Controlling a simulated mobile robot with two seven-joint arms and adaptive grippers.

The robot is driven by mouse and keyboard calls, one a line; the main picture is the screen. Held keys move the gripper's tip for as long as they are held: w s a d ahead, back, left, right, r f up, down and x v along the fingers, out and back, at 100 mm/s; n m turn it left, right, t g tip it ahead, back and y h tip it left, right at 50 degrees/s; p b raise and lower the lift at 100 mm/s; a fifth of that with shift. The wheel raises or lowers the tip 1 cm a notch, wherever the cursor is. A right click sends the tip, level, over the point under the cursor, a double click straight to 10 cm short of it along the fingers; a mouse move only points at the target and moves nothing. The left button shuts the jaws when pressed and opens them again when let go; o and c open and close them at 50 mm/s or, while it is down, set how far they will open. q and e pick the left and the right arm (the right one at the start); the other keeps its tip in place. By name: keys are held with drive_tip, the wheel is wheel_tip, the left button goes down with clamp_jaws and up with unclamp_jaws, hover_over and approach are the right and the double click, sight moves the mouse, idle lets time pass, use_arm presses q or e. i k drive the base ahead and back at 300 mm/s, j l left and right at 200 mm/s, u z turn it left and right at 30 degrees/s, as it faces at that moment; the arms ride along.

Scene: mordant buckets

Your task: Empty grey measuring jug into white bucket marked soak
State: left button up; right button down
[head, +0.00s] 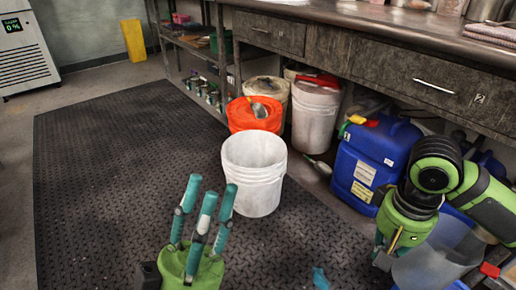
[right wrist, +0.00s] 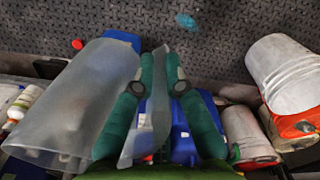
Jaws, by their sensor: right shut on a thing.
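The white bucket (head: 253,185) stands upright on the dark mat, open at the top; no soak mark is legible on the side I see. It also shows at the right of the right wrist view (right wrist: 283,75). The translucent grey measuring jug (head: 435,262) is low at the right in the head view. In the right wrist view the jug (right wrist: 75,105) lies left of the fingers. My right gripper (right wrist: 160,80) is shut on its handle, apart from the bucket. The jug's contents are not clear. My left gripper (head: 208,200) is open and empty in front of the bucket.
An orange-lidded bucket (head: 254,115) stands just behind the white bucket, with other pails (head: 315,112) beside it. A blue jerrycan (head: 372,160) stands under the bench (head: 400,50). A small teal item (head: 320,278) lies on the mat (head: 110,170), which is mostly clear at left.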

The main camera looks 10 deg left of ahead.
sight(255, 161)
drive_tip(key=i+u, duration=0.15)
drive_tip(key=u, duration=0.2)
drive_tip(key=i+u, duration=0.2)
drive_tip(key=u, duration=0.15)
drive_tip(key=i+u, duration=0.15)
drive_tip(key=u, duration=0.2)
drive_tip(key=i+l+u, duration=0.35)
drive_tip(key=i+l, duration=0.8)
drive_tip(key=i+j, duration=0.05)
